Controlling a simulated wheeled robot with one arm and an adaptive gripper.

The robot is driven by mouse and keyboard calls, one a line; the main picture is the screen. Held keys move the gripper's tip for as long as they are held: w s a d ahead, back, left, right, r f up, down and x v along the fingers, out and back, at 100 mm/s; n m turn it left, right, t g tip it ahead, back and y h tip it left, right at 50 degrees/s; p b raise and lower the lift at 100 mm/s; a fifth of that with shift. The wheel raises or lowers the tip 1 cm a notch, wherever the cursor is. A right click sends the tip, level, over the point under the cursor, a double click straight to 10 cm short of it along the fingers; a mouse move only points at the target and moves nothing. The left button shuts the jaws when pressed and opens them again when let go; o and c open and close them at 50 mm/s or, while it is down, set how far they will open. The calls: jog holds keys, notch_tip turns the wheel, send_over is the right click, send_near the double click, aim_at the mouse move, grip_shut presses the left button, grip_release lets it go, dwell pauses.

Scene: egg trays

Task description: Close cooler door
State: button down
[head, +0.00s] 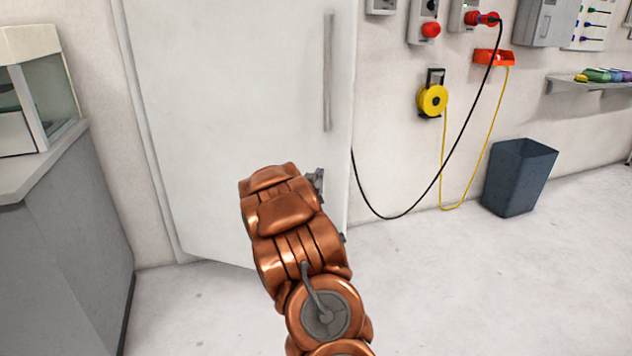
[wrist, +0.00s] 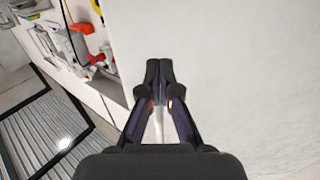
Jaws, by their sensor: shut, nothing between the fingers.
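The cooler door (head: 235,90) is a tall pale panel with a long vertical grey handle (head: 328,72) near its right edge. My copper-coloured arm reaches up in front of its lower right part. Only a small grey piece of my gripper (head: 317,184) shows past the arm, below the handle; the rest is hidden. In the wrist view my gripper (wrist: 159,72) is shut and empty, with its fingertips together in front of the plain door surface (wrist: 230,70). I cannot tell whether the fingertips touch the door, or how wide any gap at its edge is.
A grey counter (head: 75,230) with a glass-sided case (head: 45,90) stands left. On the right are wall boxes, a yellow reel (head: 432,100), a hanging black cable (head: 440,175) and a dark bin (head: 518,178). The floor (head: 430,290) between is clear.

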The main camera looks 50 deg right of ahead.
aim_at(325, 162)
jog(key=x, duration=0.6)
jog(key=shift+f+b, duration=0.1)
jog(key=shift+b, duration=0.3)
jog(key=shift+w+d, duration=0.2)
jog(key=shift+d, duration=0.15)
jog(key=shift+w, duration=0.1)
